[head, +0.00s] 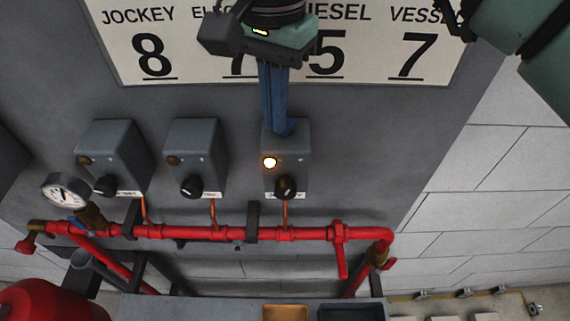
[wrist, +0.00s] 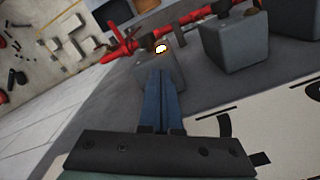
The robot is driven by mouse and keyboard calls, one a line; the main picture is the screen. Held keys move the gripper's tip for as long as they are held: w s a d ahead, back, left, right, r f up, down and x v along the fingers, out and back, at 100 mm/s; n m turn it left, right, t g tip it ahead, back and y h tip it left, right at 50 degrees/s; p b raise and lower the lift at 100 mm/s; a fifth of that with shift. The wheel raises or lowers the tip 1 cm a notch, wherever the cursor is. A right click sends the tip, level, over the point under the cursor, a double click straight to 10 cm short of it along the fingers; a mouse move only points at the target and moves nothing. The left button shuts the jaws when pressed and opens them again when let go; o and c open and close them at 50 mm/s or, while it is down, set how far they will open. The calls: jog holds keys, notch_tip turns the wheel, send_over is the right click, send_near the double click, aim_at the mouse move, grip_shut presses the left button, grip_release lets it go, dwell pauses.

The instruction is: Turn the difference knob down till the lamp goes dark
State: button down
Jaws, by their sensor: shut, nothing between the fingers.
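Three grey switch boxes hang on the dark panel, each with a lamp and a black knob. The right box (head: 300,158) has its lamp (head: 270,162) lit, and the lamp also glows in the wrist view (wrist: 160,48). Its black knob (head: 286,187) sits below the lamp, above a small label too small to read. The left knob (head: 106,186) and middle knob (head: 191,186) sit under unlit lamps. My gripper (head: 285,133) has blue fingers, shut and empty, at the upper part of the right box, above its lamp and knob. I cannot tell whether they touch the box.
A red pipe (head: 180,232) runs below the boxes, with a red valve handle (head: 341,255) at right. A pressure gauge (head: 65,191) is at left. A white number board (head: 180,40) is above. An orange bin (head: 286,312) and a dark bin (head: 352,312) are at the bottom.

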aim_at(275, 145)
jog(key=shift+f, duration=0.85)
jog(key=shift+w+d, duration=0.15)
jog(key=shift+w, duration=0.15)
jog(key=shift+w+r+p, duration=0.1)
jog(key=shift+p, duration=0.45)
dwell(0.6)
jog(key=shift+s+a, duration=0.2)
jog(key=shift+s, duration=0.05)
notch_tip(275, 145, up, 6)
jog(key=p, duration=0.4)
jog(key=shift+s, duration=0.1)
dwell(0.6)
